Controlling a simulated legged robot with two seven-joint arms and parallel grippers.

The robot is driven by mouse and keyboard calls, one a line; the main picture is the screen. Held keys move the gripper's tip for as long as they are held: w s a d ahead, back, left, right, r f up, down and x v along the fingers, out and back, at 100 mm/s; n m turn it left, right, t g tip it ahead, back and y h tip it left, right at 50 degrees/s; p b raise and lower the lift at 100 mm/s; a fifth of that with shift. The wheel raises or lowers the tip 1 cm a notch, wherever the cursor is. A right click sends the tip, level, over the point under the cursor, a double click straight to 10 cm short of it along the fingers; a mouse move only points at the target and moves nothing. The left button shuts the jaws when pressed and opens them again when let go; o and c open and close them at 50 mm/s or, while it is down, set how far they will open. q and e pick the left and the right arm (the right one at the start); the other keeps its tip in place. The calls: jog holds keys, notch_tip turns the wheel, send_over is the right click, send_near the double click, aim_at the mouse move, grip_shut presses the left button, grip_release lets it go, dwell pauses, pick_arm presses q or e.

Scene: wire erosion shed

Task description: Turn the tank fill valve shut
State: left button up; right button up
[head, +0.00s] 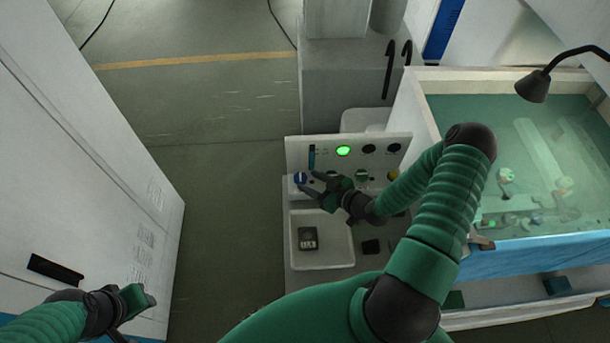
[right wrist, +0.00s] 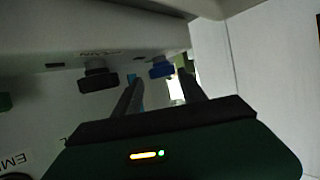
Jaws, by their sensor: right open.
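A blue knob (head: 300,178), which looks like the fill valve, sits at the left end of the small control panel (head: 296,150). In the right wrist view the blue knob (right wrist: 161,69) shows ahead of and between the two finger tips. My right gripper (head: 308,182) is open and empty, its fingers pointing left at the knob. I cannot tell whether a finger touches it. My left gripper (head: 138,299) is low at the left, far from the panel, and its jaw opening is hard to make out.
A black knob (right wrist: 98,80) sits beside the blue one. The panel has a lit green lamp (head: 343,151) and a yellow knob (head: 393,174). A white tray (head: 345,225) holds a dark box (head: 308,238). A water-filled tank (head: 480,110) stands right, a white cabinet (head: 75,170) left.

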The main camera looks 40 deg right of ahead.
aim_at(300, 180)
jog(key=shift+w+a+f, duration=0.15)
jog(key=shift+w+f, duration=0.05)
jog(key=shift+w, duration=0.5)
jog(key=shift+w+f, duration=0.15)
jog(key=shift+w, duration=0.1)
jog(key=shift+w+a, duration=0.1)
jog(key=shift+a, duration=0.25)
jog(key=shift+w+f, duration=0.1)
jog(key=c, duration=0.3)
jog(key=shift+d, duration=0.1)
grip_shut()
pick_arm(q)
jog(key=shift+s+a+r, duration=0.15)
jog(key=shift+s+r, duration=0.05)
jog(key=shift+r, duration=0.25)
